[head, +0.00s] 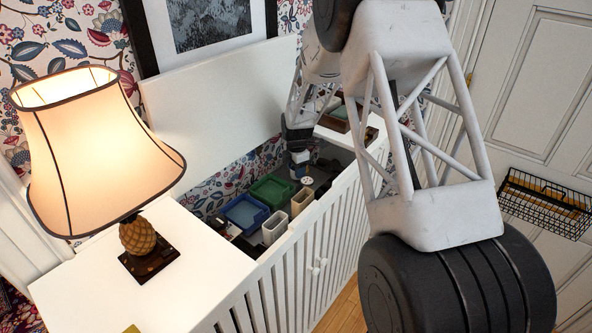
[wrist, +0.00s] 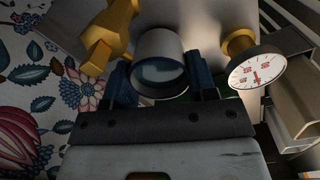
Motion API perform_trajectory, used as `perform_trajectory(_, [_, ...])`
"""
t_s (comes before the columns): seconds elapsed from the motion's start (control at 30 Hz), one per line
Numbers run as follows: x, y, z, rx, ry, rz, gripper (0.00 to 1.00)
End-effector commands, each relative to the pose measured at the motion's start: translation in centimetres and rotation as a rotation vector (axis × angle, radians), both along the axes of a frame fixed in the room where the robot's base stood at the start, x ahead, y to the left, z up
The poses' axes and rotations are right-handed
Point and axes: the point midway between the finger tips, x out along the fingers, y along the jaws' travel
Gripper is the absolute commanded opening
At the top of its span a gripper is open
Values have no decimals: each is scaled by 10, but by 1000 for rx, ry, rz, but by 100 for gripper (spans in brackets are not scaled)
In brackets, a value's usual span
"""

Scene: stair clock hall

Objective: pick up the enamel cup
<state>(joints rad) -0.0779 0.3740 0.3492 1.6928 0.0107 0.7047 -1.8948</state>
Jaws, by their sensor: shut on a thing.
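The enamel cup (wrist: 158,46) is pale grey-white, with its round opening facing the wrist camera. In the wrist view it sits between the two blue fingers of my gripper (wrist: 162,76), which is shut on it. In the head view my gripper (head: 299,158) is low over the opening in the white cabinet top, beside the trays. There the cup is small and mostly hidden by the fingers, and I cannot tell whether it touches the surface below.
A white dial (wrist: 257,70) with a brass part stands right of the cup; a yellow figure (wrist: 110,35) is close on its left. Blue (head: 245,213) and green (head: 272,190) trays and pale boxes (head: 275,227) lie nearby. A lit lamp (head: 95,145) stands left. A raised white lid (head: 222,110) stands behind.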

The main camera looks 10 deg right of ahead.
Motion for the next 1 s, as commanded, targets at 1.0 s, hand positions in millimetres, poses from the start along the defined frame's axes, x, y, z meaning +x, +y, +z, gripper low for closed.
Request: perform_trajectory(1.0, [0,0,62,0,-2,0,27])
